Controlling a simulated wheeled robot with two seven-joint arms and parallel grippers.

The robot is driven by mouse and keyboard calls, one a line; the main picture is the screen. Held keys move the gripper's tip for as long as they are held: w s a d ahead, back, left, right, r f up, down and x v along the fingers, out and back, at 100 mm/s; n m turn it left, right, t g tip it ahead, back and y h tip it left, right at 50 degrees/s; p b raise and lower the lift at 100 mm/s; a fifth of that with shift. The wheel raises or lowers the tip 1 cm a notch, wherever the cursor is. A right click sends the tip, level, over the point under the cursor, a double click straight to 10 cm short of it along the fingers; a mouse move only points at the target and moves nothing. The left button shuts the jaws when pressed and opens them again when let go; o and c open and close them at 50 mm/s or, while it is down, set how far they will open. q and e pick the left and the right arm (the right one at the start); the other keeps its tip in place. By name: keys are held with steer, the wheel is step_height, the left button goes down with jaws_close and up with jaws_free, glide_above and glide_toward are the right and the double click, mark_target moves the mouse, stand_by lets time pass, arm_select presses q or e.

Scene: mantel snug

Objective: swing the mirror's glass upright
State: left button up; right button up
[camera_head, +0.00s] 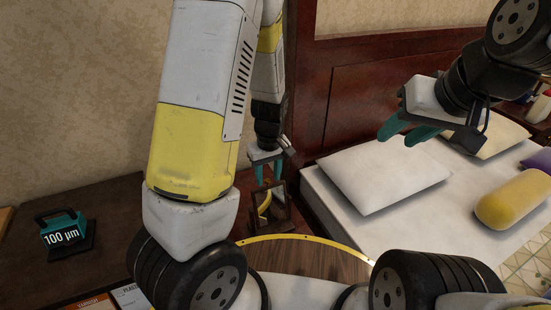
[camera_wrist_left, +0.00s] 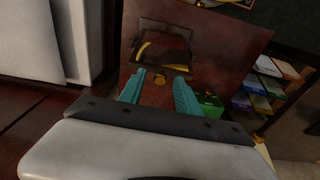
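The small mirror (camera_head: 284,212) stands on the dark wooden surface in the middle of the head view. In the left wrist view its dark frame (camera_wrist_left: 178,29) shows, with the tilted glass (camera_wrist_left: 160,56) reflecting a yellow band. A small brass knob (camera_wrist_left: 160,79) sits at the glass's near edge. My left gripper (camera_head: 267,181) is directly above and behind the mirror, pointing down. Its teal fingers are spread, with the knob between their tips in the wrist view; contact cannot be told. My right gripper (camera_head: 403,138) hangs open and empty above the bed.
A black and teal device reading "100 µm" (camera_head: 63,232) stands on the dark tabletop (camera_head: 110,205) at left. A bed with a white pillow (camera_head: 385,175) and a yellow bolster (camera_head: 512,199) is at right. Shelves of colored boxes (camera_wrist_left: 272,82) show in the wrist view.

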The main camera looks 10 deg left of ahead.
arm_select(q)
step_height(320, 180, up, 8)
steer(key=shift+s+d, duration=0.2)
steer(key=shift+s, duration=0.1)
stand_by(0.4)
steer(key=shift+f, duration=0.1)
